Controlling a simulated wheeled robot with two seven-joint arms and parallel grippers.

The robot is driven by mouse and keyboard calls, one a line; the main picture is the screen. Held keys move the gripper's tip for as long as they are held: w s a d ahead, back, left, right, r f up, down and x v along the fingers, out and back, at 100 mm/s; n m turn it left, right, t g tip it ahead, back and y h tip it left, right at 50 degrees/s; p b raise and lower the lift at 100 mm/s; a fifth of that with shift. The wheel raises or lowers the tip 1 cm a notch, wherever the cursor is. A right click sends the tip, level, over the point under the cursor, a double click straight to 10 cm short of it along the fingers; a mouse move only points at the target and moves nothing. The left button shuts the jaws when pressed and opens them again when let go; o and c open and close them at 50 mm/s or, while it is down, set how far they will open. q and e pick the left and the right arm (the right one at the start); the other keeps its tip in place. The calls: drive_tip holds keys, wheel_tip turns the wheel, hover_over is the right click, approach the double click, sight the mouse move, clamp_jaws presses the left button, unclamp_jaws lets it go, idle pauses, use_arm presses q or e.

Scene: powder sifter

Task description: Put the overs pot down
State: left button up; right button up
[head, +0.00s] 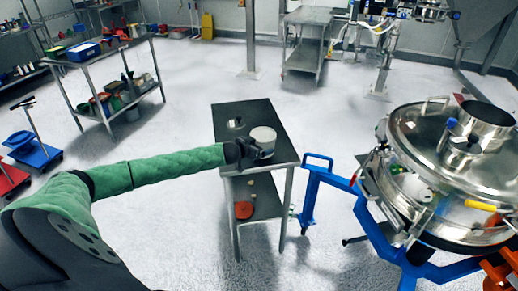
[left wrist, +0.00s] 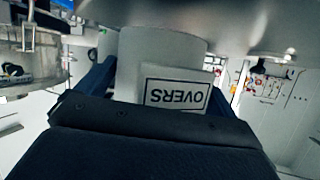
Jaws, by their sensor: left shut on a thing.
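The overs pot (head: 263,137) is a pale, round pot at the end of my left arm in the head view. My left gripper (head: 246,152) is shut on it, over the dark top of a small metal table (head: 262,112). I cannot tell whether the pot's base touches the table top. In the left wrist view the pot (left wrist: 160,55) fills the middle between the fingers, and its label (left wrist: 177,94) reads OVERS upside down. My right gripper is not in view.
A round metal item (head: 236,123) lies on the table top, left of the pot. The table's lower shelf holds a red item (head: 244,210). The large steel sifter (head: 455,150) on a blue wheeled frame (head: 345,183) stands close on the right. Open floor lies to the left.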

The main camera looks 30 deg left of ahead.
use_arm(q)
drive_tip(key=shift+f+p, duration=0.35)
drive_tip(key=shift+f, duration=0.8)
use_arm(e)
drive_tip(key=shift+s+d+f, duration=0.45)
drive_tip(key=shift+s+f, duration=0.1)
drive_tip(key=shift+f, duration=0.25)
use_arm(q)
drive_tip(key=shift+f, duration=0.1)
drive_tip(key=o, duration=0.7)
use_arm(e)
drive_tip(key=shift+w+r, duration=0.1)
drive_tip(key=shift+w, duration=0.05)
